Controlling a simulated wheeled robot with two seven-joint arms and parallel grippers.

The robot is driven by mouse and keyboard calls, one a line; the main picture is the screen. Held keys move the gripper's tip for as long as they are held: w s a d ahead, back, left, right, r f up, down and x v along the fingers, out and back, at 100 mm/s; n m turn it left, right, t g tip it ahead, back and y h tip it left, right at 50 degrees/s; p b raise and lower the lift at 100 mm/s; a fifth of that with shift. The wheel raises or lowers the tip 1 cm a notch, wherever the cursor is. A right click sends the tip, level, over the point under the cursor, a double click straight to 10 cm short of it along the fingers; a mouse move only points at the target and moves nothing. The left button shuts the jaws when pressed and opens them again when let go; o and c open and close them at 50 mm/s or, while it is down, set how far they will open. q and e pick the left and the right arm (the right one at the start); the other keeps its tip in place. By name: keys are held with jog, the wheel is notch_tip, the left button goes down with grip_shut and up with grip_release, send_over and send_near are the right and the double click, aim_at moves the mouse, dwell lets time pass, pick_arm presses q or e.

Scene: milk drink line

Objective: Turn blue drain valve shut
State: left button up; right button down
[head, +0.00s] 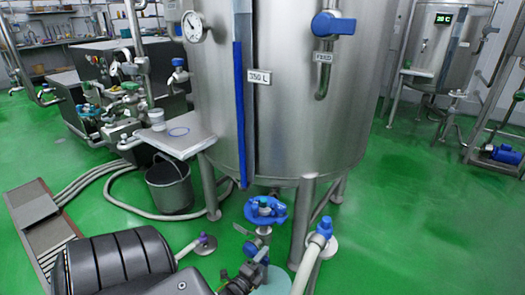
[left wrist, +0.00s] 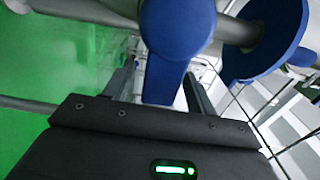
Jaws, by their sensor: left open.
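The blue drain valve lever (head: 251,249) sits low under the steel tank (head: 290,120), on the outlet pipe, just below a blue round fitting (head: 265,210). My left gripper (head: 244,280) is at the bottom of the head view, close to this lever. In the left wrist view a blue lever (left wrist: 172,50) points down between the fingers of my open gripper (left wrist: 160,80). I cannot tell whether either finger touches it. A blue disc (left wrist: 265,35) is to its right. My right gripper is not in view.
A blue-topped hose (head: 318,240) rises right of the valve, near a tank leg (head: 301,220). A grey bucket (head: 170,183) stands left under a small steel shelf (head: 175,143). A floor grate (head: 40,220) lies far left. Green floor is open at right.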

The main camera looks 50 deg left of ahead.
pick_arm(q)
jog(key=shift+s+d, duration=0.1)
jog(key=shift+s, duration=0.3)
jog(key=p+v, duration=0.1)
jog(key=v, duration=0.9)
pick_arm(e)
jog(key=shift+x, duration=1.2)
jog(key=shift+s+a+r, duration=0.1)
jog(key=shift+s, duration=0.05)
